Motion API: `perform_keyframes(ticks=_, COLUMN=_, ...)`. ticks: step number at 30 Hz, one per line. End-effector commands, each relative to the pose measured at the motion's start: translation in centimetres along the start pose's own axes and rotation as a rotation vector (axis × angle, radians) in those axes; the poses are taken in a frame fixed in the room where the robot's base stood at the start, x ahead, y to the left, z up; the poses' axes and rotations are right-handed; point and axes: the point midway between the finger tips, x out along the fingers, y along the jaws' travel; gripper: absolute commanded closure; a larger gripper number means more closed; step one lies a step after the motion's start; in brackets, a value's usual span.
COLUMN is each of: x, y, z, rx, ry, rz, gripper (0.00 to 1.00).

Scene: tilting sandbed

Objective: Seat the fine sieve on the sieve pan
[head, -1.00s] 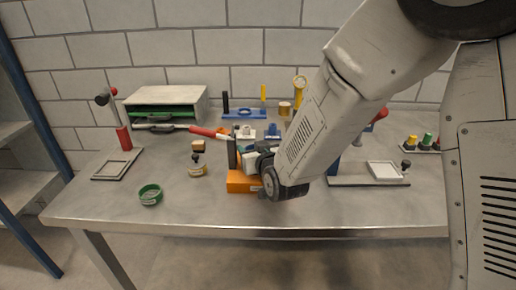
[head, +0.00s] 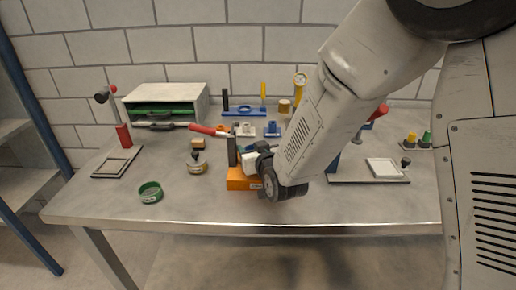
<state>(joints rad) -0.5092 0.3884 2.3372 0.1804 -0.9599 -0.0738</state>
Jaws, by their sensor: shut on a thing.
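A green round rimmed piece (head: 150,191) with a greyish inside lies flat at the front left of the table. I cannot tell whether it is the sieve pan or the fine sieve, and I make out no second matching ring. My gripper (head: 240,156) is low over the front middle of the table, right of the green piece and well apart from it. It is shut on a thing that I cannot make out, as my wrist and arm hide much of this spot. An orange block (head: 240,180) shows just below my gripper; I cannot tell whether they touch.
A red-handled tool (head: 205,130) lies behind. A drawer cabinet (head: 168,98) stands at the back left. A framed plate (head: 117,162) is far left.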

Motion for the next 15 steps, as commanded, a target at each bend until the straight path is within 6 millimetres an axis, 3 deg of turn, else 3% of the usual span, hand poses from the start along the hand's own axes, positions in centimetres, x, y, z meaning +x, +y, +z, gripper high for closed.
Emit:
perform_keyframes(ticks=2, x=0.00, y=0.00, z=-0.01, rx=0.000, ry=0.000, rz=0.000, gripper=0.71)
perform_keyframes(ticks=3, x=0.00, y=0.00, z=-0.01, rx=0.000, ry=0.000, rz=0.000, gripper=0.43)
perform_keyframes(ticks=5, x=0.00, y=-0.01, z=-0.01, rx=0.000, ry=0.000, rz=0.000, gripper=0.26)
perform_keyframes(ticks=15, x=0.03, y=-0.58, z=-0.04, rx=-0.003, ry=0.001, rz=-0.010, gripper=0.23)
